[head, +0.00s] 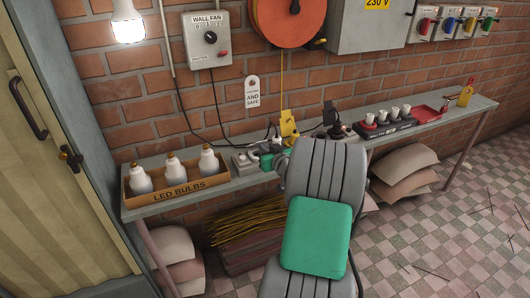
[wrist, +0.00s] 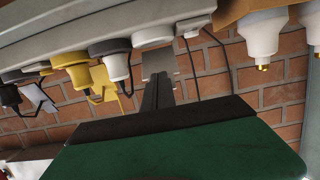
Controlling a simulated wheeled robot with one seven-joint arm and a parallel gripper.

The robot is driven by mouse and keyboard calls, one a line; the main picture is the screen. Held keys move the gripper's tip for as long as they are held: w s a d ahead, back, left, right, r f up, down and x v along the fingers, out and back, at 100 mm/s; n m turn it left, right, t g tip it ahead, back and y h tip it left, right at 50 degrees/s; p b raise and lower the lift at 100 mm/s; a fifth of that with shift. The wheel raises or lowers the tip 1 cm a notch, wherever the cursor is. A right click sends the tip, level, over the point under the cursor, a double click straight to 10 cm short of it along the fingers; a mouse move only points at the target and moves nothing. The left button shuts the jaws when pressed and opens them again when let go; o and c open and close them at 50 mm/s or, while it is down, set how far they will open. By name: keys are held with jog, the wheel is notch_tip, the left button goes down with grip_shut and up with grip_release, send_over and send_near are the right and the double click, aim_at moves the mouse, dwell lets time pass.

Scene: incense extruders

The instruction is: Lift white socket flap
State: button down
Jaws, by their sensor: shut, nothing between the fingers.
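A white round socket cover (wrist: 152,36) is just above the tips of my gripper (wrist: 158,72). My gripper is shut and empty. I cannot tell whether its tips touch the cover or whether this cover is the flap. In the head view, the strip (head: 243,161) lies on the shelf and is partly hidden.
A box of LED bulbs (head: 177,191) stands left of the strip on the narrow shelf (head: 152,208). A black tray with white-topped pieces (head: 385,130) and a red tray (head: 428,115) are to the right. Cables and a yellow tag (head: 287,122) hang near the brick wall.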

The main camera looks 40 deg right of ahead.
jog(key=shift+r, duration=0.1)
jog(key=shift+w+d+r, duration=0.2)
jog(key=shift+w+r, duration=0.45)
jog(key=shift+w+d+r, duration=0.15)
jog(key=shift+w+r, duration=0.45)
jog(key=shift+w, duration=0.05)
jog(key=shift+w+d+r+b, duration=0.15)
jog(key=shift+w, duration=0.35)
jog(key=shift+w+d+r+b, duration=0.15)
jog(key=shift+w+b, duration=0.05)
jog(key=shift+w, duration=0.25)
jog(key=shift+w+d+r+b, duration=0.15)
jog(key=shift+w, duration=0.45)
jog(key=shift+w+d+b, duration=0.2)
jog(key=shift+w+b, duration=0.05)
jog(key=shift+w, duration=0.3)
jog(key=shift+w+d+b, duration=0.15)
jog(key=shift+w+b, duration=0.05)
jog(key=shift+w, duration=0.35)
